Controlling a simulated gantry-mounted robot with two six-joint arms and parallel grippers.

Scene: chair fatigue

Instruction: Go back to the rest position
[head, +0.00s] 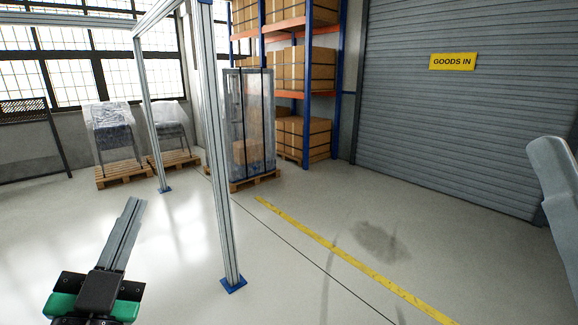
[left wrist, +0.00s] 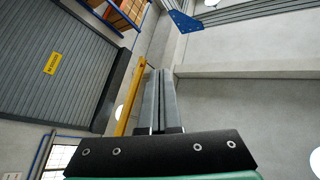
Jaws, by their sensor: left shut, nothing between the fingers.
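My left gripper (head: 135,204) rises from the bottom left of the head view, with its long grey fingers together and nothing held. It is above the open floor, to the left of the aluminium frame post. In the left wrist view my left gripper (left wrist: 156,74) points away from the camera, its fingers side by side beyond the black mount. A grey link of my right arm shows at the right edge of the head view; its gripper is out of the picture.
The aluminium post (head: 217,160) with a blue foot stands right of my left gripper. Wrapped chairs (head: 112,130) on pallets, a wrapped load (head: 249,120), racking (head: 337,100) and a grey shutter (head: 445,125) stand behind. The floor (head: 290,270) is clear, with a yellow line (head: 330,245).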

